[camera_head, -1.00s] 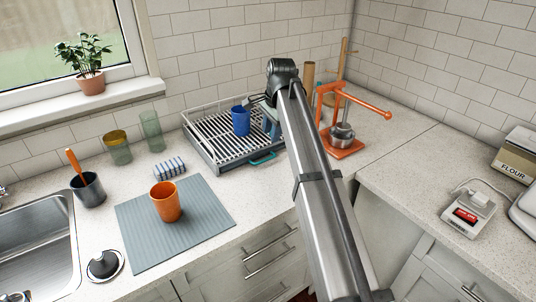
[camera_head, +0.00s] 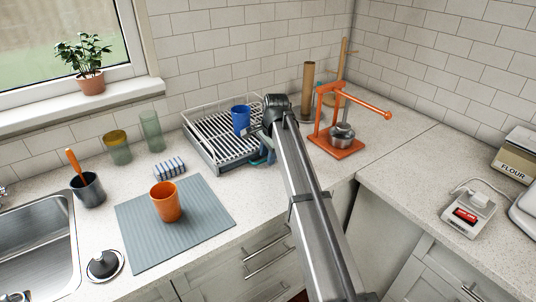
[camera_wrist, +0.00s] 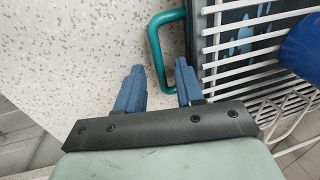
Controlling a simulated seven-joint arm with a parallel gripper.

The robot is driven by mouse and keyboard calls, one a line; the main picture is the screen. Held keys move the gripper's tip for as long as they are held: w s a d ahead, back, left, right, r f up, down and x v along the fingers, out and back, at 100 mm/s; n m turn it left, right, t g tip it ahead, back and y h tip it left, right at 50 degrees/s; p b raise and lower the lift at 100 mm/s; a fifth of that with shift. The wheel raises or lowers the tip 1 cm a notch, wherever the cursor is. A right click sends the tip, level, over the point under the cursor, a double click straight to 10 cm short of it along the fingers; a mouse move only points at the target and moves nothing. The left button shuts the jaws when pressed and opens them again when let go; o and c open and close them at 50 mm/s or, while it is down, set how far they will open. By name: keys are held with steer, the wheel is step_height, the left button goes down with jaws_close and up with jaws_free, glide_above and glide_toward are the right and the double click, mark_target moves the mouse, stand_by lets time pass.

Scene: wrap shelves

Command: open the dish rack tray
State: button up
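The dish rack (camera_head: 214,146) stands on the counter against the wall, with white slats over a grey tray base (camera_head: 222,166). In the wrist view its slats (camera_wrist: 250,42) fill the upper right. A teal handle (camera_wrist: 155,45) sticks out from the tray's front side. My gripper (camera_wrist: 158,75) is open and empty, with its two blue fingers pointing toward the handle. The handle's lower end is between or just beyond the fingertips; I cannot tell whether they touch. In the head view my arm hides most of the handle and gripper (camera_head: 266,150).
A blue cup (camera_head: 240,121) stands in the rack, also at the right of the wrist view (camera_wrist: 302,48). An orange press (camera_head: 338,140) stands right of my arm.

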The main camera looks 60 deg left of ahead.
jaws_close()
stand_by(1.4)
